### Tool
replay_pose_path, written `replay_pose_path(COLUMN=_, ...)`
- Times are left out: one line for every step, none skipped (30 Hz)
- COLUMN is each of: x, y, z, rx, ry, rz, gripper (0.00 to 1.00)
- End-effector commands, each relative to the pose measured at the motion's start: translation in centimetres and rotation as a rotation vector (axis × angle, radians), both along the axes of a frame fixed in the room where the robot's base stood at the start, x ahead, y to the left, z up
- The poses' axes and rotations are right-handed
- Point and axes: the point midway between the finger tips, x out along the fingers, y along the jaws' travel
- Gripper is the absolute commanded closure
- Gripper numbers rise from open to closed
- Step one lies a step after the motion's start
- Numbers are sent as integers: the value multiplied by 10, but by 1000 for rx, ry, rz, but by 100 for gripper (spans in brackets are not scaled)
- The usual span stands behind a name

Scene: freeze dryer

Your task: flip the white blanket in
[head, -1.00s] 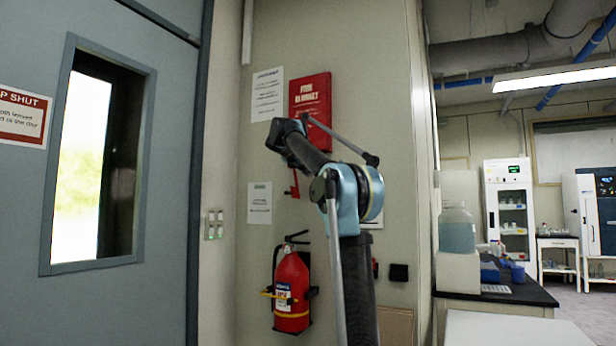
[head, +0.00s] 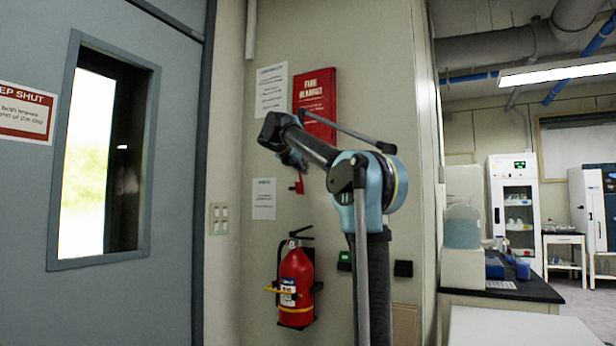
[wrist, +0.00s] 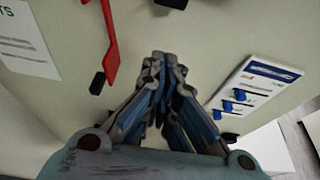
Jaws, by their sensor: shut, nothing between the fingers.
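No white blanket shows in either view. A red fire blanket box (head: 315,95) hangs on the wall, partly hidden behind my arm. A red strap or tab hangs below it, and a red strip (wrist: 110,45) shows at the upper left of the wrist view. My gripper (wrist: 162,62) is shut and empty, its fingertips together close to the pale wall and to the right of the red strip. In the head view my gripper (head: 297,160) is a small blue-grey shape under the dark wrist, in front of the wall below the box.
A red fire extinguisher (head: 296,287) hangs low on the wall. Paper notices (head: 270,90) are beside the box. A white panel with blue knobs (wrist: 255,85) is right of my gripper in the wrist view. A grey door (head: 25,210) is at left, a bench (head: 505,290) at right.

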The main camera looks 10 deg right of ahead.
Motion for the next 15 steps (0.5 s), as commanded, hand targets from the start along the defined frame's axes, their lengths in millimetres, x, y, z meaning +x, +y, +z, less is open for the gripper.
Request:
replay_pose_path(x=-5, y=5, z=2, rx=0, ry=0, rz=2, gripper=100)
replay_pose_path(x=-8, y=7, z=3, rx=0, ry=0, rz=2, gripper=100)
replay_pose_path(x=-11, y=9, z=5, rx=0, ry=0, rz=1, gripper=100)
replay_pose_path(x=-13, y=10, z=5, rx=0, ry=0, rz=1, gripper=100)
replay_pose_path(x=-14, y=11, z=6, rx=0, ry=0, rz=1, gripper=100)
replay_pose_path(x=-16, y=12, z=7, rx=0, ry=0, rz=1, gripper=100)
replay_pose_path(x=-17, y=13, z=8, rx=-1, ry=-1, rz=0, gripper=100)
replay_pose_path(x=-18, y=13, z=8, rx=-1, ry=-1, rz=0, gripper=100)
replay_pose_path(x=-19, y=14, z=8, rx=0, ry=-1, rz=0, gripper=100)
replay_pose_path(x=-19, y=14, z=8, rx=1, ry=-1, rz=0, gripper=100)
replay_pose_path(x=-19, y=14, z=9, rx=1, ry=-1, rz=0, gripper=100)
replay_pose_path(x=-19, y=14, z=9, rx=1, ry=-1, rz=0, gripper=100)
replay_pose_path(x=-19, y=14, z=9, rx=1, ry=-1, rz=0, gripper=100)
replay_pose_path(x=-19, y=14, z=9, rx=0, ry=0, rz=-1, gripper=100)
replay_pose_path(x=-19, y=14, z=8, rx=1, ry=-1, rz=0, gripper=100)
